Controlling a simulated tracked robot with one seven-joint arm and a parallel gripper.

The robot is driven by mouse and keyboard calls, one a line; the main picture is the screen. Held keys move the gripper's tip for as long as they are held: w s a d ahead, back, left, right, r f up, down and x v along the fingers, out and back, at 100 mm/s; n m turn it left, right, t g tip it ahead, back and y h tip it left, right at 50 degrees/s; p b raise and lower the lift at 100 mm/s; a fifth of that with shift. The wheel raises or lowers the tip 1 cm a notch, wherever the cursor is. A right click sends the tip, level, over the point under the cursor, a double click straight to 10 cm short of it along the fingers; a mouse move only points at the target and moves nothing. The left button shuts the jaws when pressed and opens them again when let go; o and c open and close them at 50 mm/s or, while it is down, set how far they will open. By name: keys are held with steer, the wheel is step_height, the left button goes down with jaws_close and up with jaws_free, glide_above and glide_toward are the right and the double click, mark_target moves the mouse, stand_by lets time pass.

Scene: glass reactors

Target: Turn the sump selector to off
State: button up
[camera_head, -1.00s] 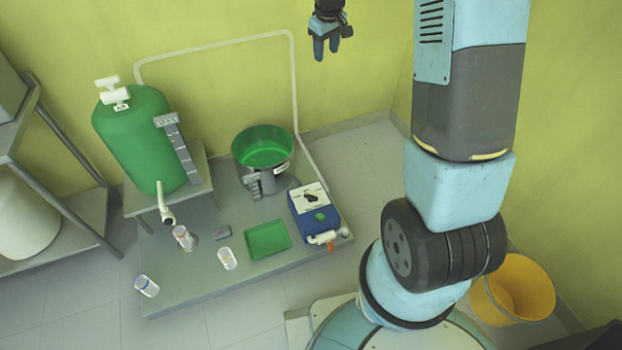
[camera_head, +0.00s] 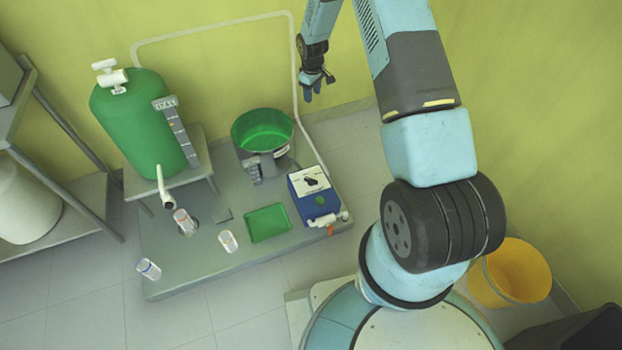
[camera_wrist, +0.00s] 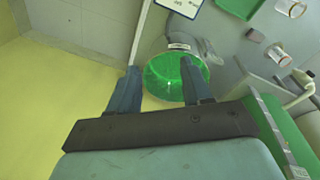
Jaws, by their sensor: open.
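The blue box (camera_head: 322,208) stands on the right part of the low grey platform. Its white top panel (camera_head: 299,185) carries a small black knob (camera_head: 311,181), which looks like the sump selector; its setting is too small to read. My gripper (camera_head: 313,92) is open and empty, high behind and above the blue box, fingers pointing down. In the wrist view my gripper (camera_wrist: 157,84) has its two fingers well apart, with the green vessel (camera_wrist: 160,77) below and between them. Only an edge of the white panel (camera_wrist: 180,5) shows there; the knob is out of that view.
The green vessel (camera_head: 247,126) stands left of the blue box. A green tank (camera_head: 135,130) stands at left, a yellow bucket (camera_head: 485,290) at right. A white pipe (camera_head: 210,27) runs along the wall.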

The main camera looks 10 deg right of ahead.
step_height(320, 180, down, 14)
steer(key=f+n, duration=0.1)
steer(key=n+g, duration=0.1)
steer(key=n, duration=0.1)
glide_above(311, 179)
step_height(311, 179, down, 17)
step_height(311, 179, down, 14)
steer(key=shift+s+r, duration=0.1)
steer(key=shift+r, duration=0.05)
jaws_close()
